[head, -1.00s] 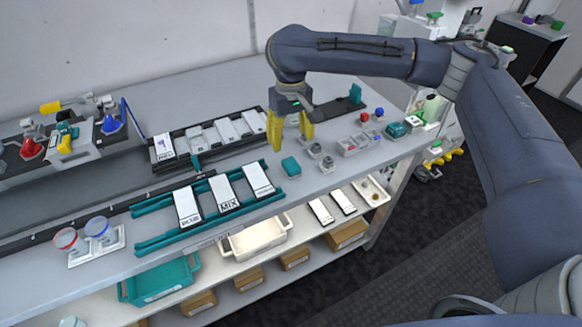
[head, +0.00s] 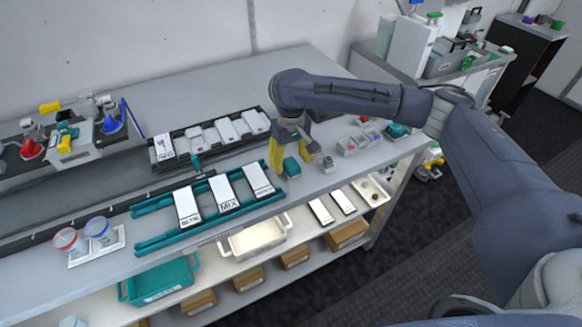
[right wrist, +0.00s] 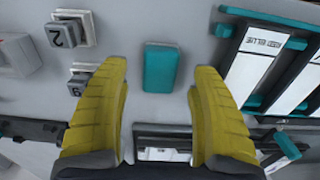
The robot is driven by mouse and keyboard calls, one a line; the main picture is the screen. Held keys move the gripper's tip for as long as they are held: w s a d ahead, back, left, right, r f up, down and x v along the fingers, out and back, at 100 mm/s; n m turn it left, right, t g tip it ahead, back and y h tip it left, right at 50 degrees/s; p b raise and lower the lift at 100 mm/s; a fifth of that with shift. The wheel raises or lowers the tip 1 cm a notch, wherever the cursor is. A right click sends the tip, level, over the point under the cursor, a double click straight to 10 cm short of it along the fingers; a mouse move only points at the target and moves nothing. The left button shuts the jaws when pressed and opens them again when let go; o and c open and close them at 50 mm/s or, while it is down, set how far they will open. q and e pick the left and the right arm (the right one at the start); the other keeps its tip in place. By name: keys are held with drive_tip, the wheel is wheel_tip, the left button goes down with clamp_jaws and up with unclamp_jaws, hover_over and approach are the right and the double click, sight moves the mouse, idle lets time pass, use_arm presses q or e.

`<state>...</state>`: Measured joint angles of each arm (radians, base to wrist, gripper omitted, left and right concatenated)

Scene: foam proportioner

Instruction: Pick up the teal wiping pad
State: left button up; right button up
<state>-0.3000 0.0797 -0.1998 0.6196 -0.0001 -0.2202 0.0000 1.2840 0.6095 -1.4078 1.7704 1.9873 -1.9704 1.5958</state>
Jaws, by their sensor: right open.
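The teal wiping pad (head: 291,166) is a small rounded block lying on the grey bench, right of the teal rack. It also shows in the right wrist view (right wrist: 160,68), just beyond and between the fingertips. My right gripper (head: 291,160) has yellow fingers and hangs low over the bench, one finger on each side of the pad. In the right wrist view my right gripper (right wrist: 163,75) is open and empty, with clear gaps between both fingers and the pad. My left gripper is not in view.
A teal rack (head: 152,245) with labelled white cards lies left of the pad. Small numbered grey blocks (right wrist: 78,80) stand close to one finger. A black tray (head: 184,166) with white pieces lies behind. Small bins (head: 347,146) sit to the right.

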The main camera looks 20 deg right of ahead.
drive_tip(key=shift+f, duration=1.2)
drive_tip(key=c, duration=1.2)
